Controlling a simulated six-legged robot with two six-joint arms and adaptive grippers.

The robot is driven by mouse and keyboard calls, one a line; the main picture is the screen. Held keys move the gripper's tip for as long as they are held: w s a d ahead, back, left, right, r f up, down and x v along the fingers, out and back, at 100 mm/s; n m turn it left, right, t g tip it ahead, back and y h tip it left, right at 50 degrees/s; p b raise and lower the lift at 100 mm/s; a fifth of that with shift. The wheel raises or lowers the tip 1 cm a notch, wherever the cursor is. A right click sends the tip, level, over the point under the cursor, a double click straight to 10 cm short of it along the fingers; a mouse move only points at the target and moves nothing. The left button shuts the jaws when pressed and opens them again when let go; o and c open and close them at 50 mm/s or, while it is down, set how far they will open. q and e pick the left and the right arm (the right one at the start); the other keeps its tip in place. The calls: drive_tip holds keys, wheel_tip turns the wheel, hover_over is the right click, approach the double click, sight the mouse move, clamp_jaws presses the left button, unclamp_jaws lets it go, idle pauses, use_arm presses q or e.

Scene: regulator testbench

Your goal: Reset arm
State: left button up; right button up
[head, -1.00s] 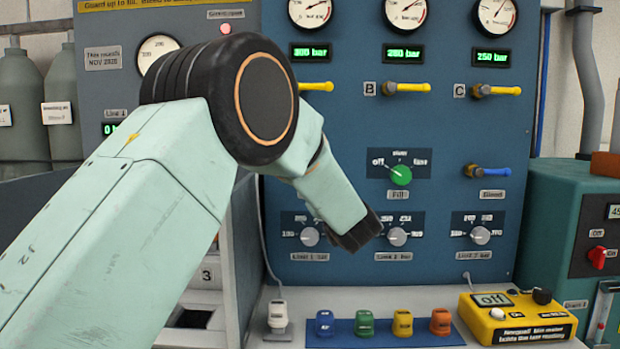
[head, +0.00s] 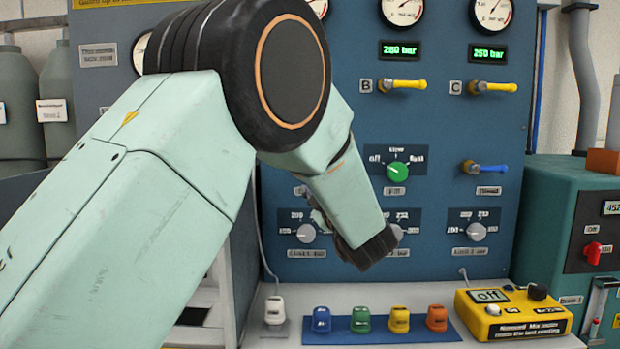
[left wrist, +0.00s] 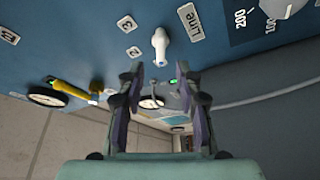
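My left arm (head: 150,190) comes in from the left in the head view and bends down in front of the blue panel. Its lower link (head: 350,205) ends in a dark joint over the knob row. The left gripper is hidden behind my arm in that view. In the left wrist view my left gripper (left wrist: 165,80) is open, with its two fingers apart and nothing held between them. A white handle (left wrist: 160,46) on the panel shows just beyond the fingertips; contact does not show. My right gripper is in neither view.
The blue panel (head: 440,130) carries gauges, yellow valve handles (head: 402,84), a blue-handled valve (head: 484,168) and a green knob (head: 397,171). Several coloured plugs stand on a blue mat (head: 385,338) below. A yellow box (head: 512,314) is at right on the bench.

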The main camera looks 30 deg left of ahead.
use_arm(q)
drive_tip(key=shift+v, duration=1.05)
drive_tip(key=shift+f, duration=0.1)
